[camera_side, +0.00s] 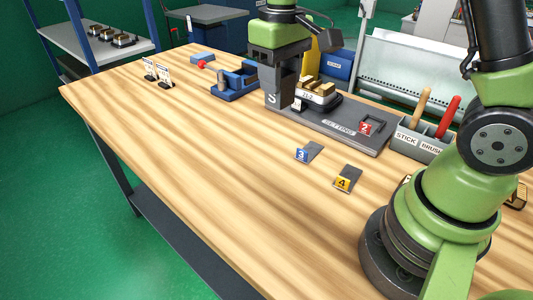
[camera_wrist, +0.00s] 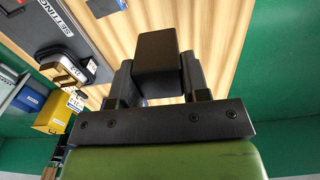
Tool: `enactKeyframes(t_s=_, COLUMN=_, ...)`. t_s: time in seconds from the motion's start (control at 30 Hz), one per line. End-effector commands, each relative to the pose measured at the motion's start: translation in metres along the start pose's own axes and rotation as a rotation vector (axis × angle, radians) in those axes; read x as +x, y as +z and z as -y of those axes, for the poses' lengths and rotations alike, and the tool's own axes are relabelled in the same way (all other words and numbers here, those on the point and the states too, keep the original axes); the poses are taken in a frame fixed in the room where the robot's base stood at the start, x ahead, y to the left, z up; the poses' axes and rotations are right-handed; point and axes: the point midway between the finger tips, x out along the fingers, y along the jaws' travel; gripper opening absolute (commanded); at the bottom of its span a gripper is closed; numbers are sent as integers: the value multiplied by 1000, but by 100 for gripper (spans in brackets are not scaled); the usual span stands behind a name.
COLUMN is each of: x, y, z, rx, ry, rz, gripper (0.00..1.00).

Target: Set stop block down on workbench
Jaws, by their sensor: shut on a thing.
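My gripper (camera_side: 284,92) points down over the workbench (camera_side: 200,150), beside the left end of the grey setting plate (camera_side: 345,135). It is shut on the stop block (camera_wrist: 156,48), a dark, box-shaped piece. In the wrist view the block sits between both fingers of my gripper (camera_wrist: 157,78), with bare striped wood around it. In the side view the block is dark against the dark fingers and hard to separate from them. I cannot tell whether its underside touches the wood.
A tray with brass pieces (camera_side: 318,92) stands close right of my gripper. A blue fixture (camera_side: 234,82) is close left. Tags 3 (camera_side: 308,152) and 4 (camera_side: 347,178) lie in front. A STICK and BRUSH holder (camera_side: 418,143) is at right. The left front bench is clear.

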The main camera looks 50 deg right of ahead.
Motion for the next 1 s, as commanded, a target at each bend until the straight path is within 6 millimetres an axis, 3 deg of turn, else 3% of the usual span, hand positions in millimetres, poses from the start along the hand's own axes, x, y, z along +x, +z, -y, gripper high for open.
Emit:
enactKeyframes(t_s=0.37, x=33, y=28, z=4, rx=-54, ry=0, rz=1, gripper=0)
enactKeyframes(t_s=0.63, x=36, y=25, z=-6, rx=44, ry=-1, rz=-2, gripper=0)
enactKeyframes(t_s=0.77, x=38, y=15, z=-28, rx=278, ry=-1, rz=-2, gripper=0)
enactKeyframes(t_s=1.0, x=42, y=-2, z=-99, rx=971, ry=-2, rz=1, gripper=0)
